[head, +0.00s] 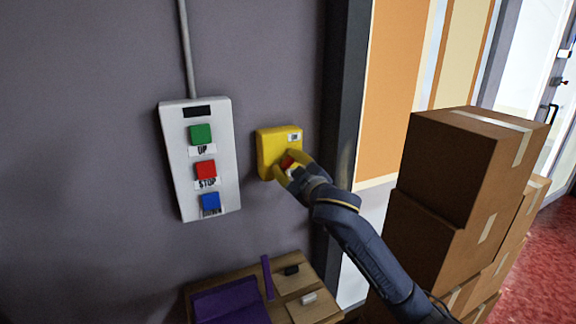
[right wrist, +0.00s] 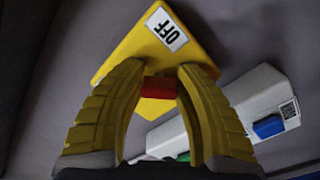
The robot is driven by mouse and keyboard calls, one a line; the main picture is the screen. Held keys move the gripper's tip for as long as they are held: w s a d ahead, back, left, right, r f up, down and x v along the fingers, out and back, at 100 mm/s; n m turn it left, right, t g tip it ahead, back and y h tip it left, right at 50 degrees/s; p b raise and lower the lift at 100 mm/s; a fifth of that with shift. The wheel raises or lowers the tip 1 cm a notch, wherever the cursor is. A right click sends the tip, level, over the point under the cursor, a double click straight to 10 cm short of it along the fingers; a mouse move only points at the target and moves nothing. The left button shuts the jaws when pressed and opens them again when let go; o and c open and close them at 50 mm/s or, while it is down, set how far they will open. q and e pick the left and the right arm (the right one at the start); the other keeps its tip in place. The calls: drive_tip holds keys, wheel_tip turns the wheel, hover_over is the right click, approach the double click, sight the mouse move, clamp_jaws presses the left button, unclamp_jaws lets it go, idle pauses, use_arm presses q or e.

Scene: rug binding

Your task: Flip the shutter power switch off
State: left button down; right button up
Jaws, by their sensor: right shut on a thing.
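The yellow switch box (head: 270,143) is fixed to the grey wall in the head view, and it also shows in the right wrist view (right wrist: 128,47). A red switch knob (right wrist: 160,87) sits on the box. My right gripper (head: 287,168) is at the box, with its yellow fingers on either side of the red knob and shut on it. The fingers partly hide the knob in the head view. My left gripper is not in view.
A white panel (head: 177,150) with green, red and blue buttons hangs left of the box. A wooden table (head: 315,309) with purple pieces stands below. Stacked cardboard boxes (head: 450,165) stand at the right, beside a dark door frame (head: 343,90).

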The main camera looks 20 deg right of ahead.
drive_tip(key=shift+n, duration=0.6)
drive_tip(key=o, duration=1.2)
drive_tip(key=s+d, duration=0.1)
drive_tip(key=s, duration=1)
drive_tip(key=shift+s+d, duration=0.4)
